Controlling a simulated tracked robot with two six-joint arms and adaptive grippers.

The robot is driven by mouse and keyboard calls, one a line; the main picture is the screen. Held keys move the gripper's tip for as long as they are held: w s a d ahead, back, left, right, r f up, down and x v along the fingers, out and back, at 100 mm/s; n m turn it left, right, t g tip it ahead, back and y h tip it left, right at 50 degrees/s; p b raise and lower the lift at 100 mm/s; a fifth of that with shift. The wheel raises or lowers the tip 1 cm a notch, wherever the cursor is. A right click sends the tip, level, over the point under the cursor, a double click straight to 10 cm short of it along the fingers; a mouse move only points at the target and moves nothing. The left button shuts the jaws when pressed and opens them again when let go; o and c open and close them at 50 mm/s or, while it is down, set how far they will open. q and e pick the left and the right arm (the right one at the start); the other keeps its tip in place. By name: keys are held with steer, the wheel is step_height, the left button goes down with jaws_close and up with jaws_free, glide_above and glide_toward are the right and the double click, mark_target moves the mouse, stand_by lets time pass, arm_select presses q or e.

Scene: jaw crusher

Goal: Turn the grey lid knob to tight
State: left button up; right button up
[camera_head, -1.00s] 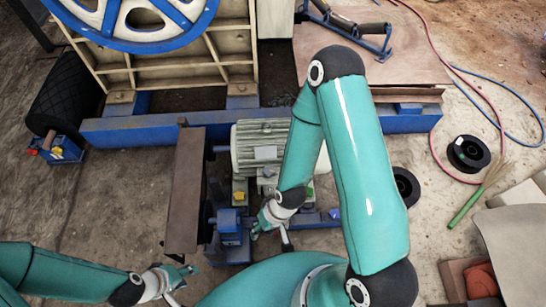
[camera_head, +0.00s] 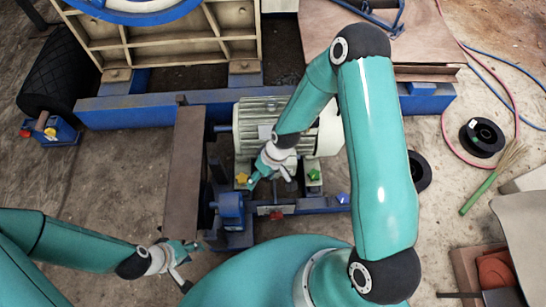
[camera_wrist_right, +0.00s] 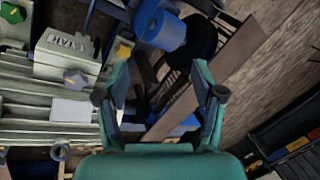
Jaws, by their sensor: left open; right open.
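A grey knob (camera_wrist_right: 75,78) sits on the pale motor in the right wrist view, left of my right gripper (camera_wrist_right: 157,88) and below a grey box (camera_wrist_right: 66,50) with raised letters. I cannot make out the grey knob in the head view, where my right gripper (camera_head: 270,182) covers part of the motor's near side. That gripper is open and empty, its fingers spread and apart from the knob. The ribbed motor (camera_head: 250,120) stands behind it. My left gripper (camera_head: 190,264) is open and empty at the lower left, near the brown guard's front end.
Other knobs are close: yellow (camera_head: 241,178), green (camera_head: 314,175), blue (camera_head: 343,198) and red (camera_head: 276,215). A brown belt guard (camera_head: 186,170) stands left of the motor. A blue bearing block (camera_head: 231,207) is in front. Cable reels and hoses lie right.

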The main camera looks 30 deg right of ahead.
steer(key=w+d+f+n+h+b, duration=0.1)
steer(key=w+d+f+n+b, duration=0.1)
steer(key=w+f+b, duration=0.15)
steer(key=w+d+f+n+b, duration=0.1)
steer(key=w+d+f+b, duration=0.15)
steer(key=w, duration=0.25)
steer(key=w+d+r+n+h+b, duration=0.3)
steer(key=w+d+b, duration=0.3)
steer(key=w+d, duration=0.25)
arm_select(q)
step_height(320, 180, down, 18)
steer(key=b, duration=0.3)
steer(key=shift+f, duration=0.15)
arm_select(e)
steer(key=f, duration=1.1)
steer(key=s+d+f, duration=0.1)
steer(key=f, duration=0.4)
steer(key=shift+f, duration=0.3)
steer(key=shift+a, duration=0.1)
steer(key=shift+c, duration=0.3)
steer(key=c, duration=0.8)
steer(key=shift+a, duration=0.2)
arm_select(q)
steer(key=shift+f+b, duration=0.1)
steer(key=shift+b, duration=0.2)
arm_select(e)
steer(key=shift+d, duration=0.15)
